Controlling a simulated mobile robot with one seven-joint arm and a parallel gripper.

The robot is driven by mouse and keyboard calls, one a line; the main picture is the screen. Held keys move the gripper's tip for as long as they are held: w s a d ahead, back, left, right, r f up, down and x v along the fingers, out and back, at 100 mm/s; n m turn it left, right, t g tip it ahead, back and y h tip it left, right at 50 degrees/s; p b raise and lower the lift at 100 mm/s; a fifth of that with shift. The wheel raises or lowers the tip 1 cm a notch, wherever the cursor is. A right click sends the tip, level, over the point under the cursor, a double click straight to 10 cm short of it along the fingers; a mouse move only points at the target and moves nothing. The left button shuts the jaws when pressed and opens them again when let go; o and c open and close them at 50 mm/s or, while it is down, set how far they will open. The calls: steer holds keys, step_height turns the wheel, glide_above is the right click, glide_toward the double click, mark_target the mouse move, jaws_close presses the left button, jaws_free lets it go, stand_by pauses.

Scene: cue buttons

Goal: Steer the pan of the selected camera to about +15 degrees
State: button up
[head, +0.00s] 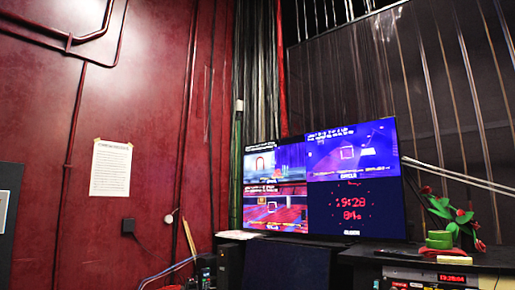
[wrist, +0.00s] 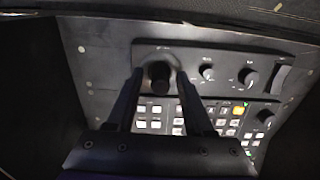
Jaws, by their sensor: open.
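In the wrist view, my gripper (wrist: 160,78) reaches over a dark control panel (wrist: 110,78). Its two fingers stand apart on either side of a black joystick or knob (wrist: 159,76); I cannot tell whether they touch it. Below it are several pale square buttons, partly hidden by the fingers, and one button is lit orange (wrist: 238,110). In the head view, a monitor (head: 322,183) is split into four pictures. The upper right picture (head: 350,150) is blue with a bright square outline; its text is too small to read.
Smaller knobs (wrist: 249,77) sit to the right on the panel, with another dark knob (wrist: 264,116) below them. In the head view, a paper notice (head: 111,168) hangs on the red wall.

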steer(key=shift+r+p, duration=2.55)
steer(key=shift+r, duration=1.2)
steer(key=shift+w, duration=0.1)
